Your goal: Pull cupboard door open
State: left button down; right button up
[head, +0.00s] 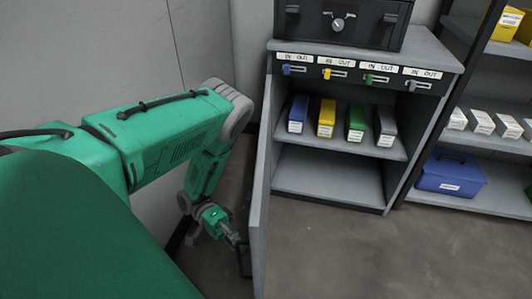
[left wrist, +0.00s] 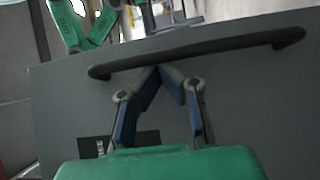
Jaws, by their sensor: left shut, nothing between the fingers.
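The cupboard (head: 340,192) stands at the centre of the head view, with its door (head: 259,205) swung wide open to the left. The door shows nearly edge-on there. In the left wrist view the door's grey outer face (left wrist: 255,90) fills much of the picture, with a long dark bar handle (left wrist: 200,50) across its upper part. My left gripper (head: 238,243) is on the outer side of the door. In the left wrist view its fingertips (left wrist: 166,68) meet just below the handle, shut and empty; I cannot tell if they touch it. My right gripper is not in view.
Inside the cupboard are several coloured binders (head: 327,118) on the shelf, below a row of IN/OUT sliders (head: 335,73). A dark safe-like box (head: 340,22) sits on top. Shelving with a blue case (head: 450,174) stands right. The floor (head: 350,250) in front is clear.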

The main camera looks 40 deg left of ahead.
pick_arm(q)
jog(key=s+a+g+b, duration=0.1)
jog(key=s+a, duration=0.3)
jog(key=a, duration=0.4)
jog(key=s+a+m+g+b, duration=0.1)
jog(key=s+a, duration=0.3)
jog(key=a, duration=0.4)
jog(key=shift+s+a+r+g+b, duration=0.15)
jog(key=shift+s+a+g+b, duration=0.15)
jog(key=shift+b, duration=0.2)
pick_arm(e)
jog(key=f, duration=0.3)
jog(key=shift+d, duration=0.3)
pick_arm(q)
jog(key=shift+a, duration=0.1)
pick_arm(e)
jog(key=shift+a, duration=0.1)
